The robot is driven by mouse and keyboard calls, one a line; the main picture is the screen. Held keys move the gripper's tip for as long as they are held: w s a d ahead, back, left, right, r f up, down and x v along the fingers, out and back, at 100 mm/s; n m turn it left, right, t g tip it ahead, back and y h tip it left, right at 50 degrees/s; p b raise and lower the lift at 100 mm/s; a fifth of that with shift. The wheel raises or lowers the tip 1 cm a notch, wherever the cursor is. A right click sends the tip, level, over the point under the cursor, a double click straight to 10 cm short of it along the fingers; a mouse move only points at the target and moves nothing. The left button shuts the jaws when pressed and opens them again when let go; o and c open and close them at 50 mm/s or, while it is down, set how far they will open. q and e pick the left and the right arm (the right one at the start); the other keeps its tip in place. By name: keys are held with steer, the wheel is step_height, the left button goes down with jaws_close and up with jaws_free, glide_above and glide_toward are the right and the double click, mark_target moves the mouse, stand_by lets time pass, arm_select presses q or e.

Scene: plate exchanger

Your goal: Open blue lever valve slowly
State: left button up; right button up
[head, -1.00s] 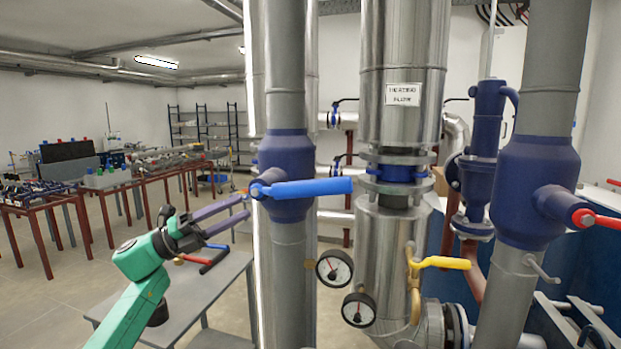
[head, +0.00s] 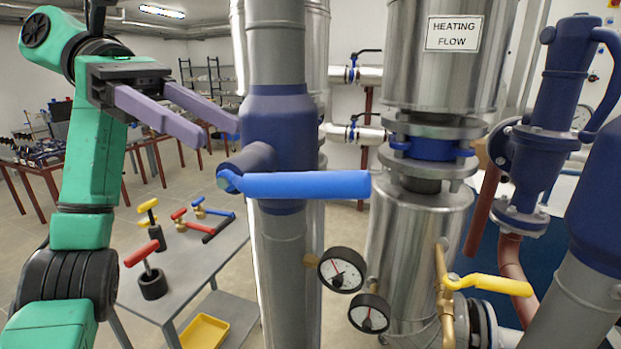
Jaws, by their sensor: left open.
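The blue lever (head: 300,185) sits on the short stub of a dark blue valve body (head: 283,130) on a grey vertical pipe. The lever points level to the right, across the pipe. My left gripper (head: 218,134) is open, with two purple fingers spread apart. It is up and left of the lever's pivot, beside the valve body in the picture, and holds nothing. I cannot tell its exact depth from the valve. My right gripper does not show.
A yellow lever (head: 490,285) and two gauges (head: 341,270) are at lower right. A grey table (head: 205,262) below holds red, yellow and blue-handled valves. A yellow tray (head: 204,331) lies below it. A metal pipe labelled HEATING FLOW (head: 454,34) stands right of the lever.

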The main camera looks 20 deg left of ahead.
mark_target(291, 173)
arm_select(q)
steer(key=p+x, duration=0.1)
steer(key=x, duration=1.1)
steer(key=shift+w+r, duration=0.1)
steer(key=shift+r, duration=0.05)
steer(key=shift+d, duration=0.1)
steer(key=shift+s, duration=0.3)
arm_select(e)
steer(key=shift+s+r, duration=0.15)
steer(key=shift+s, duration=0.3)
arm_select(q)
steer(key=shift+w, duration=0.1)
steer(key=c, duration=0.8)
jaws_close()
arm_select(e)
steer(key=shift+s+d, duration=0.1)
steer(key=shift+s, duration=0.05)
